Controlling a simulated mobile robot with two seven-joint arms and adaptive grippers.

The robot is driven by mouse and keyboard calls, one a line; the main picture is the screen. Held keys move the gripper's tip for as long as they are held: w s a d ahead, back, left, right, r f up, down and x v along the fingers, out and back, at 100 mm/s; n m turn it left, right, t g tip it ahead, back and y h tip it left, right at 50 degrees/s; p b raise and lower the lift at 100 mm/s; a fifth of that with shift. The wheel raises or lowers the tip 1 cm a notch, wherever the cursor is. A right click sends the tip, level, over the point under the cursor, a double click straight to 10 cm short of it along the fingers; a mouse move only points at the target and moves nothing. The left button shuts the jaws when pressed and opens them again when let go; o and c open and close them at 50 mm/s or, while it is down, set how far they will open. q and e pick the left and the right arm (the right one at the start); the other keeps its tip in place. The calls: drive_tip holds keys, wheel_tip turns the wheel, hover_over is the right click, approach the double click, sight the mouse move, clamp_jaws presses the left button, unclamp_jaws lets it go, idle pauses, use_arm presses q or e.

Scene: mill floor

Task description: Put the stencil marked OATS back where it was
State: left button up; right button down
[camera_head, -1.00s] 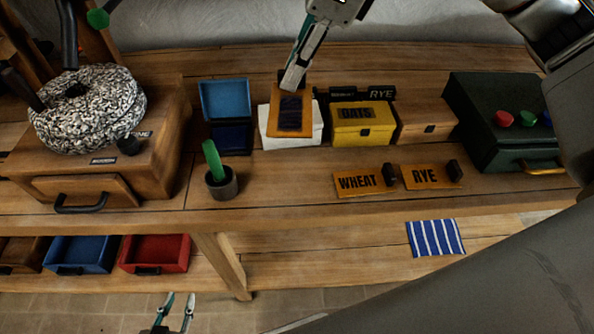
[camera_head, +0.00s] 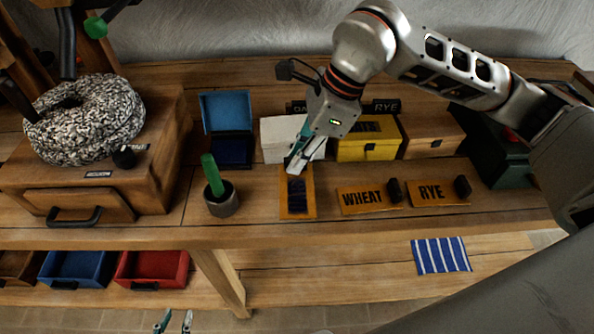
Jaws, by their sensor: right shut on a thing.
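An orange-brown stencil plate with a dark middle (camera_head: 297,207) is in my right gripper (camera_head: 295,168), at the bench's front part, left of the WHEAT stencil (camera_head: 362,200). Its lettering is not readable, and I cannot tell whether it touches the bench. My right gripper is shut on its rear end. The RYE stencil (camera_head: 432,194) lies right of WHEAT; both have black knobs. My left gripper (camera_head: 174,322) is at the bottom edge, below the bench front, with its fingers apart and empty.
Behind stand a white box (camera_head: 276,138), a yellow box (camera_head: 365,149) with partly hidden stamped letters, and a wooden box (camera_head: 430,143). An open blue ink pad (camera_head: 226,110) and a cup with a green-handled tool (camera_head: 222,200) are left of the stencil.

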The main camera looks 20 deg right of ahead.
drive_tip(key=shift+f, duration=2.1)
drive_tip(key=shift+f, duration=0.2)
drive_tip(key=c, duration=2.1)
unclamp_jaws()
drive_tip(key=shift+r, duration=0.1)
drive_tip(key=shift+v, duration=6.05)
